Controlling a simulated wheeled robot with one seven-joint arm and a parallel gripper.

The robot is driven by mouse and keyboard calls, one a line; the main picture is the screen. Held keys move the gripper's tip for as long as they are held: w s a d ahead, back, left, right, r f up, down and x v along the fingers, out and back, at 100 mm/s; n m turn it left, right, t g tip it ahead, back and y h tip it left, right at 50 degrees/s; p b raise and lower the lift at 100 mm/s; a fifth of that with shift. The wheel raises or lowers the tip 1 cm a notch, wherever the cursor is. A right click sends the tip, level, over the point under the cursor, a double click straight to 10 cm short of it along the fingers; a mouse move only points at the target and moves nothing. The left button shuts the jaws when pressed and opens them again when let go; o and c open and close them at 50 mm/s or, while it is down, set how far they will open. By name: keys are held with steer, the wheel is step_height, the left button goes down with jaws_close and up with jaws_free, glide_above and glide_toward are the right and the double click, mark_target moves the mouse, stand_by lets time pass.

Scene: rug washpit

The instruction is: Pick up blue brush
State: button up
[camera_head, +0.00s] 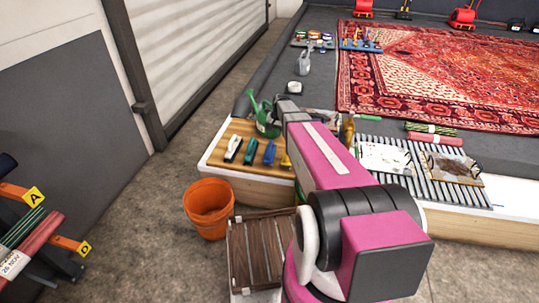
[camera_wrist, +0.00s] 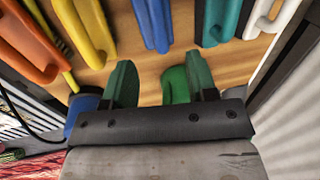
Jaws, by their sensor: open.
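The blue brush (camera_head: 269,153) lies on a wooden board (camera_head: 241,130), between a teal brush (camera_head: 250,151) and a yellow brush (camera_head: 286,161). In the wrist view the blue brush (camera_wrist: 153,22) shows at the top, cut off by the edge. My gripper (camera_wrist: 161,78) is open, its two green fingers apart and pointing toward the row of brushes. No brush is between the fingers. The blue brush lies ahead of the fingertips, roughly in line with the space between them. In the head view my arm hides part of the board.
A white brush (camera_head: 233,148) lies left of the teal one. An orange brush (camera_wrist: 30,45) is at the wrist view's left. A green watering can (camera_head: 264,118) stands behind the brushes. An orange bucket (camera_head: 209,207) and a wooden crate (camera_head: 238,254) stand on the floor in front.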

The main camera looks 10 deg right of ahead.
mark_target(270, 145)
steer(key=f, duration=0.2)
steer(key=a+f, duration=0.1)
steer(key=f, duration=0.1)
steer(key=shift+w+f, duration=0.1)
steer(key=shift+f, duration=0.2)
steer(key=shift+a+f, duration=0.25)
steer(key=shift+f, duration=1.1)
steer(key=shift+a+f, duration=0.2)
steer(key=shift+f, duration=1.1)
jaws_close()
